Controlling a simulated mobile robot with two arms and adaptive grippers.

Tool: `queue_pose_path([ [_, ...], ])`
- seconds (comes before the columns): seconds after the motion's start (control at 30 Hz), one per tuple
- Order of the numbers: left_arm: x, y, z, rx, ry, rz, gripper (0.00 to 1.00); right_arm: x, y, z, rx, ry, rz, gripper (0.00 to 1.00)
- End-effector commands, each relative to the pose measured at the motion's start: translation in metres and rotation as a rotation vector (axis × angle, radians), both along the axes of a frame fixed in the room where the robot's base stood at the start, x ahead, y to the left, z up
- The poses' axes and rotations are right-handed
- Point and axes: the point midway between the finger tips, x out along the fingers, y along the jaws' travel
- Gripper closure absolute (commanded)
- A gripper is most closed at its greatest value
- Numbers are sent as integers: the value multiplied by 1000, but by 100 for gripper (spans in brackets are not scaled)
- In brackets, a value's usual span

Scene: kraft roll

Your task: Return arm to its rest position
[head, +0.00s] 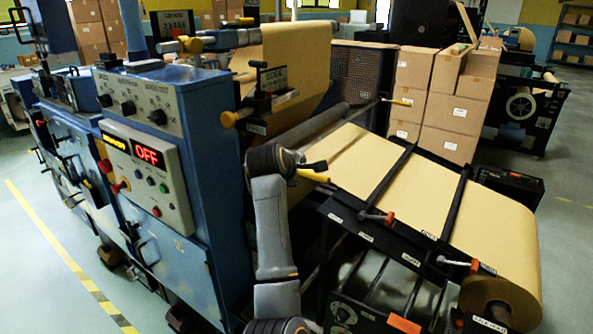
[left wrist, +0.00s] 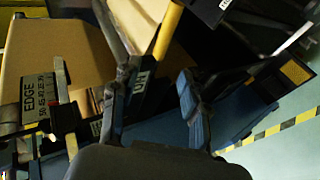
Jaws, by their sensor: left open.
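My left arm rises from the bottom centre in the head view, with its dark wrist bent over beside the kraft paper sheet. My left gripper (head: 308,165) is small and partly hidden there, near the sheet's upper left edge. In the left wrist view, its two dark fingers (left wrist: 155,98) stand apart with nothing held between them. A yellow bar (left wrist: 168,32) shows beyond the fingers; I cannot tell how far off it is. My right gripper is in neither view.
The blue machine (head: 190,110) with its lit OFF panel (head: 147,175) stands left of my arm. The kraft sheet (head: 355,165) runs over a black frame to a large roll (head: 505,275). Stacked cartons (head: 440,100) stand behind.

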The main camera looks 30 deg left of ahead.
Motion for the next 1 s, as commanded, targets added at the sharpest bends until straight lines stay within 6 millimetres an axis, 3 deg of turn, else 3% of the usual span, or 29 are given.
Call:
queue_pose_path([
  [0.4,0,0,-1,1,0,-1,55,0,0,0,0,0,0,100],
  [0.47,1,-1,-6,9,7,-6,55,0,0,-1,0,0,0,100],
  [0.53,4,-4,-24,37,30,-27,55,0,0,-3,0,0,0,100],
  [0.67,9,-19,-94,147,117,-118,55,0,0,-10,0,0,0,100],
  [0.77,7,-35,-168,258,201,-226,55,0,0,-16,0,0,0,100],
  [0.87,-4,-52,-242,360,279,-337,55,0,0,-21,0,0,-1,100],
  [1.0,-37,-73,-343,477,380,-493,55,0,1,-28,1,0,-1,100],
])
